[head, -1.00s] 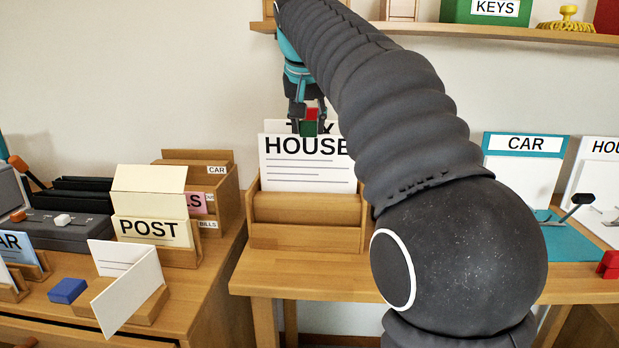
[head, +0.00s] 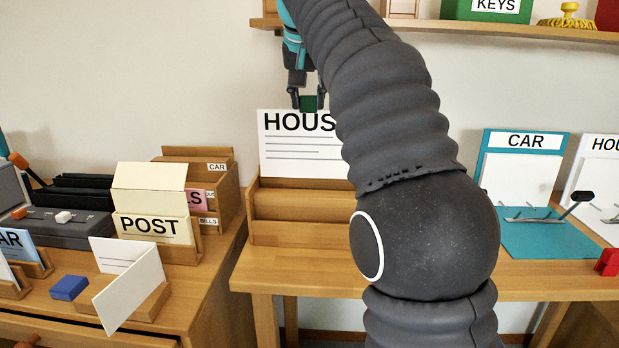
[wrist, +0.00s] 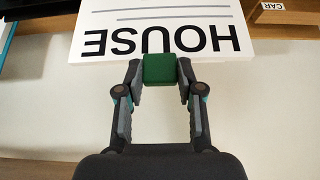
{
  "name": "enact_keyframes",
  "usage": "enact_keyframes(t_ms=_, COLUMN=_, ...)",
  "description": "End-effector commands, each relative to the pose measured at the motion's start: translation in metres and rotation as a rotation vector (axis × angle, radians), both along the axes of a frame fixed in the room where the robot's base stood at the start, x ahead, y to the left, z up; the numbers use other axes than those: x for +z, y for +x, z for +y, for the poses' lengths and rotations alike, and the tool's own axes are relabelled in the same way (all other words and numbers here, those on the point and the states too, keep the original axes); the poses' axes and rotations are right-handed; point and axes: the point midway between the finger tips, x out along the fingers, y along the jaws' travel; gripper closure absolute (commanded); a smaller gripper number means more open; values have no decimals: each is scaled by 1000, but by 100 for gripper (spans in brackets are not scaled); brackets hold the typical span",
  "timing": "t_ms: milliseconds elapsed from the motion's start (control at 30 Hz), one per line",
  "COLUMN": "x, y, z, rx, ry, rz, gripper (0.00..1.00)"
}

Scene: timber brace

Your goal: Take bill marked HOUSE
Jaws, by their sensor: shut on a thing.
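The white bill marked HOUSE (head: 300,150) stands upright at the wooden rack (head: 300,235) on the middle table, partly hidden at its right by my arm. A small green block sits at its top edge. My gripper (head: 308,103) is above the bill and shut on this green tab (wrist: 160,69). In the wrist view the bill (wrist: 160,35) appears upside down, with its HOUSE lettering next to the tab. The bill's lower edge is near the rack's upper rim; I cannot tell if it is still inside.
At left are a POST holder (head: 155,228), a folded white card (head: 130,285), a blue block (head: 69,288) and a tiered wooden sorter (head: 228,185). At right stands a teal CAR clipboard (head: 540,235). A shelf (head: 560,33) with a green KEYS box (head: 487,10) hangs above.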

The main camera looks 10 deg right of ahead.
Motion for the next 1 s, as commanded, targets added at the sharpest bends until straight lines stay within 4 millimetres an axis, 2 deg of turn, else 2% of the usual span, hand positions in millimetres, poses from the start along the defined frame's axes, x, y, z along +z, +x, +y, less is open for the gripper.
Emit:
enact_keyframes(t_ms=600, x=32, y=0, z=0, rx=1, ry=0, rz=-2, gripper=100)
enact_keyframes(t_ms=1000, x=36, y=-1, z=0, rx=0, ry=1, rz=-1, gripper=100)
